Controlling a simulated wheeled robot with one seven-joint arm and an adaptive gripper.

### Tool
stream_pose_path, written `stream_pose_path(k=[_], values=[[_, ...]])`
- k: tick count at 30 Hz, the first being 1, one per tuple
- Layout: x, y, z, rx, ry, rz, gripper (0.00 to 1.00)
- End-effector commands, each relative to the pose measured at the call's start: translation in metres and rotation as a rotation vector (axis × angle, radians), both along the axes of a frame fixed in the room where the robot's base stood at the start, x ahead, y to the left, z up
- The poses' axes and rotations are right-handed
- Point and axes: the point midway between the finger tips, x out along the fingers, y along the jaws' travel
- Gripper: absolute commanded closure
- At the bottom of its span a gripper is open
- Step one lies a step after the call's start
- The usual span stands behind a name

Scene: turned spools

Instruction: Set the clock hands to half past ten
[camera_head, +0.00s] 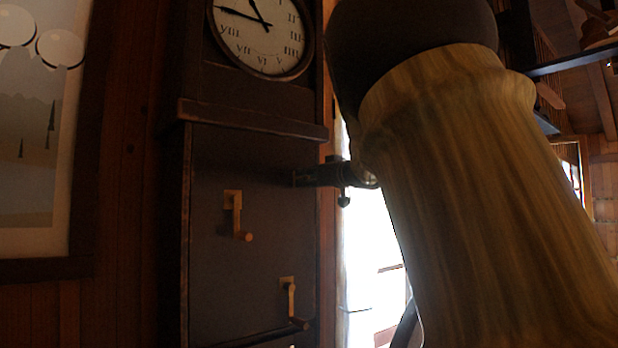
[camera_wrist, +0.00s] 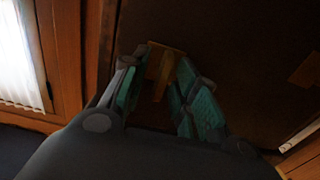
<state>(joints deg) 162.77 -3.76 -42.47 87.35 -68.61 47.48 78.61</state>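The clock face (camera_head: 262,32) is at the top of the head view, its upper part cut off. The long hand (camera_head: 238,14) points up-left, around the nine position. The shorter hand (camera_head: 258,12) points up and slightly left, its tip near the frame edge. Two brass cranks, an upper left one (camera_head: 236,214) and a lower right one (camera_head: 290,300), are on the dark case front. My gripper (camera_head: 302,178) is near the case's right side. In the wrist view my gripper (camera_wrist: 162,70) is open, a brass piece (camera_wrist: 165,66) showing between its fingers; contact is unclear.
The dark clock case (camera_head: 270,225) stands against a wood-panelled wall. A framed picture (camera_head: 35,150) hangs to its left. A bright window (camera_head: 365,245) is to the right. My arm covers much of the right side. Another brass piece (camera_wrist: 306,70) shows at the wrist view's right edge.

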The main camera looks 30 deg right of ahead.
Motion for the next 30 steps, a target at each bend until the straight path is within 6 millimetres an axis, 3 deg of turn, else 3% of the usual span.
stream_pose_path(k=[4,9,30], values=[[0.0000,0.0003,-0.0001,0.000,0.000,0.000,0.71],[-0.0001,0.0002,0.0000,0.000,0.000,0.000,1.00],[-0.0007,-0.0001,0.0007,-0.075,-0.007,-0.001,1.00]])
